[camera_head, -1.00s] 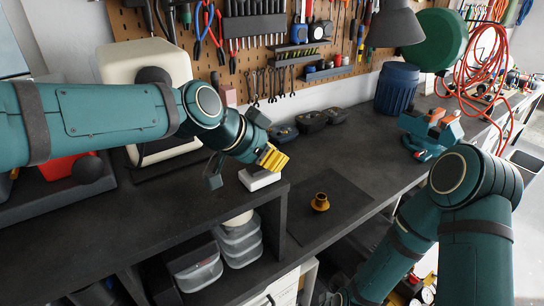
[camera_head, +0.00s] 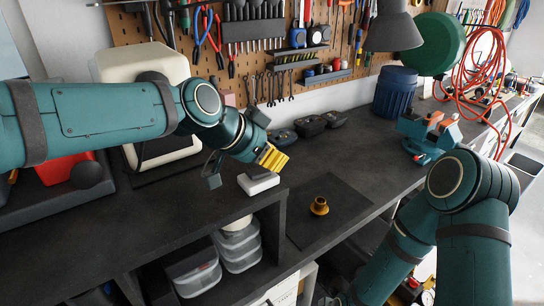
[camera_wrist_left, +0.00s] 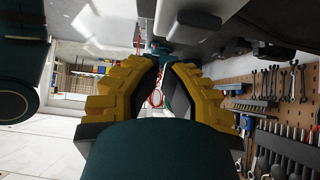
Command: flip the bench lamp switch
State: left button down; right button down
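A grey lamp shade (camera_head: 393,27) hangs at the upper right of the head view. A small white block with a grey part on top (camera_head: 258,183) sits on the bench near its front edge; I cannot tell if it is the lamp's switch. My left gripper (camera_head: 272,158), with yellow ribbed fingers, is just above and behind this block in the picture, with no clear contact. In the left wrist view the fingers (camera_wrist_left: 168,64) stand apart with an empty gap between them. My right arm reaches down at the right; its gripper is not seen.
The dark workbench (camera_head: 190,215) holds a brass-coloured flanged part (camera_head: 319,206) on a dark mat, a blue bin (camera_head: 396,92) and a blue-orange vise (camera_head: 430,135). A pegboard (camera_head: 220,65) with tools stands behind. Clear plastic tubs (camera_head: 238,245) sit under the bench.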

pick_arm(q)
jog(key=r+p, duration=0.2)
jog(key=r, duration=0.1)
jog(key=r+p, duration=0.1)
jog(key=shift+w+d+r, duration=0.2)
jog(key=shift+d+r, duration=0.05)
jog(key=shift+d, duration=0.05)
jog(key=v, duration=0.9)
jog(key=shift+r, duration=0.55)
jog(key=shift+w+d, duration=0.1)
jog(key=shift+d, duration=0.05)
